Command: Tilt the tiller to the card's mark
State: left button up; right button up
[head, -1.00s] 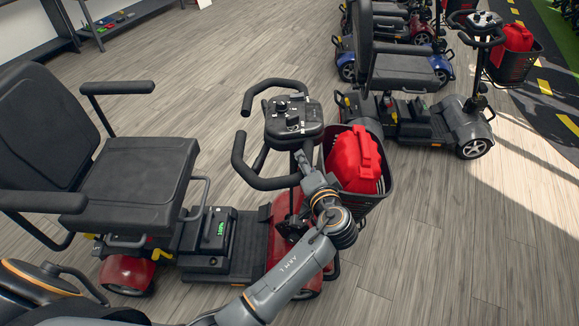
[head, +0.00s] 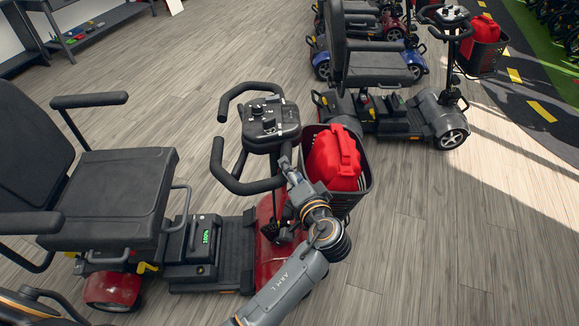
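The near scooter is red and black. Its tiller (head: 270,121) has a dark control console with knobs and black loop handlebars (head: 225,165), and it stands up from the red front. A basket with a red bag or canister (head: 334,158) hangs at its front. My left arm comes up from the bottom edge, and my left gripper (head: 288,168) is at the tiller column just below the console. Its fingers are mostly hidden, so whether they grip the column cannot be told. My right gripper is not in view. No card or mark can be made out.
The scooter's seat (head: 115,185) and armrests fill the left side. A grey scooter (head: 400,115) with its own red load stands at the upper right, with more scooters behind. A low shelf (head: 100,32) stands at the back left. Wood-look floor is clear at the right.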

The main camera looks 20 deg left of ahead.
pick_arm(q)
jog(key=shift+v, duration=2.65)
jog(key=shift+d+f, duration=0.1)
jog(key=shift+d, duration=0.1)
jog(key=shift+w+a, duration=0.1)
jog(key=shift+w, duration=0.05)
